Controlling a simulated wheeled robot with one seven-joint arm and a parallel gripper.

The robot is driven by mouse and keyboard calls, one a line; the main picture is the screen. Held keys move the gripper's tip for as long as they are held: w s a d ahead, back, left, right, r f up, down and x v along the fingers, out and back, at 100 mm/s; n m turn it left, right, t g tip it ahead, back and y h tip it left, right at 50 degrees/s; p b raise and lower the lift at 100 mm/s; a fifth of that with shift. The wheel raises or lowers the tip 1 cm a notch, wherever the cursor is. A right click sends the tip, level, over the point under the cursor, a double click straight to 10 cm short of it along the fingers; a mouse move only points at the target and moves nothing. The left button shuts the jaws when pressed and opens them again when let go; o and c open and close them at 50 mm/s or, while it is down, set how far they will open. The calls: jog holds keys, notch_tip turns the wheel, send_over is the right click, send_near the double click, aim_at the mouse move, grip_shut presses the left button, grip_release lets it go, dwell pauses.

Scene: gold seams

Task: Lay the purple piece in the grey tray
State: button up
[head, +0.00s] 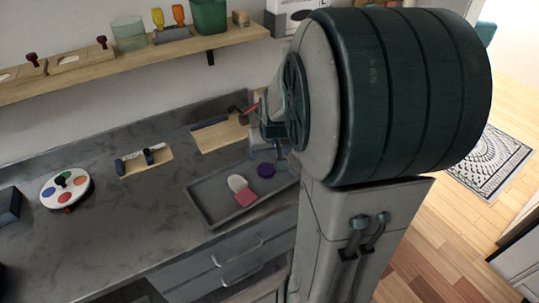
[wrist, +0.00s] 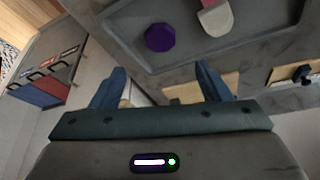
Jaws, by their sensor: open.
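The purple piece (head: 265,170) lies inside the grey tray (head: 212,192), toward its right part. It also shows in the wrist view (wrist: 160,37), as a dark purple many-sided piece on the tray floor. My gripper (wrist: 160,68) is open, with its two blue fingers apart and nothing between them. In the head view my gripper (head: 272,143) is partly hidden by my arm, at the tray's back right edge. The purple piece is apart from the fingers.
A white piece (head: 237,182) and a pink piece (head: 246,198) lie in the tray left of the purple one. Wooden boards (head: 218,135) (head: 144,162) and a round palette with coloured spots (head: 66,187) are on the counter. A shelf (head: 140,55) runs above.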

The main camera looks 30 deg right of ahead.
jog(key=s+a+r+n+g+y, duration=0.1)
jog(key=s+a+r, duration=0.4)
jog(key=s+a, duration=0.7)
jog(key=shift+s+a+n+g, duration=0.2)
jog(key=shift+s+n+g, duration=0.1)
jog(key=shift+s+n, duration=0.6)
